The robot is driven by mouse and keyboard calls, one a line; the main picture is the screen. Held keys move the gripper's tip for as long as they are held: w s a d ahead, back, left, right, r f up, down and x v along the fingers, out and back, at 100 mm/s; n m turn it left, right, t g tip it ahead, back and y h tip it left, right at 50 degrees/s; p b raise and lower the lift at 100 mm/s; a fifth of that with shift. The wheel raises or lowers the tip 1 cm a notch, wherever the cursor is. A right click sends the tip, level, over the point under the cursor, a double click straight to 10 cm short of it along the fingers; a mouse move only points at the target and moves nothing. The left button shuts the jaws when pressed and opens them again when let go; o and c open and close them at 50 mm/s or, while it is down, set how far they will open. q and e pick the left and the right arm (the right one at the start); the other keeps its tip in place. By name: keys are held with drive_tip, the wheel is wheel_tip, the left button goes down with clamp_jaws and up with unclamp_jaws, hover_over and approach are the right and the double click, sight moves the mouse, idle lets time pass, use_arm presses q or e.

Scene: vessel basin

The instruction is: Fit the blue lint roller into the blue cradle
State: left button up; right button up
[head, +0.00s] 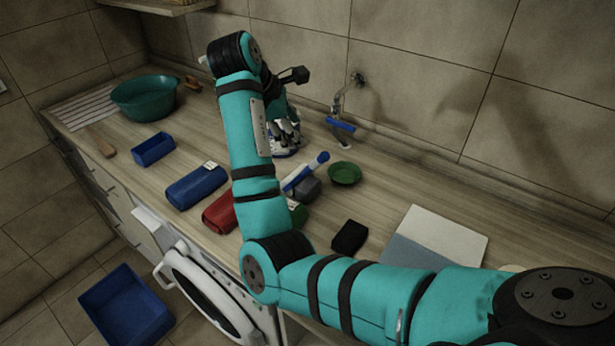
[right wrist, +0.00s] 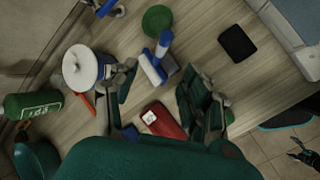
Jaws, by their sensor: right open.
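The blue lint roller (head: 306,171), with a white roll and blue handle, leans on a dark grey block (head: 306,190); it also shows in the right wrist view (right wrist: 153,68). A blue open-topped trough (head: 153,149), which looks like the blue cradle, sits empty on the counter at left in the head view. My right gripper (head: 286,134) is open and empty above the counter, partly hidden by my arm. Its spread fingers (right wrist: 162,92) frame the roller's side and a red pack in the right wrist view. My left gripper (right wrist: 304,152) seems to show small at that view's right edge.
A blue pack (head: 197,186) and a red pack (head: 220,213) lie near the front edge. A green bowl (head: 345,173), black block (head: 349,237) and green basin (head: 146,97) stand on the counter. A white-topped container (right wrist: 80,68) is near my right fingers. The tap (head: 346,95) is behind.

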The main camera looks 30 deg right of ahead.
drive_tip(key=p, duration=0.2)
approach(316, 159)
drive_tip(key=s+d+x, duration=0.1)
drive_tip(key=x, duration=0.5)
drive_tip(key=shift+w+a+f, duration=0.15)
drive_tip(key=shift+w+f, duration=0.05)
drive_tip(key=shift+w, duration=0.4)
drive_tip(key=shift+f, duration=0.3)
drive_tip(key=p+x, duration=0.1)
drive_tip(key=x, duration=0.2)
drive_tip(key=shift+d+f, duration=0.25)
drive_tip(key=shift+f, duration=0.05)
drive_tip(key=shift+d+f+p, duration=0.2)
drive_tip(key=shift+f+p, duration=0.1)
drive_tip(key=shift+f, duration=0.1)
use_arm(q)
drive_tip(key=r, duration=0.2)
drive_tip(key=a+r, duration=0.1)
drive_tip(key=shift+s+r, duration=0.15)
drive_tip(key=shift+s, duration=0.2)
drive_tip(key=shift+a, duration=0.1)
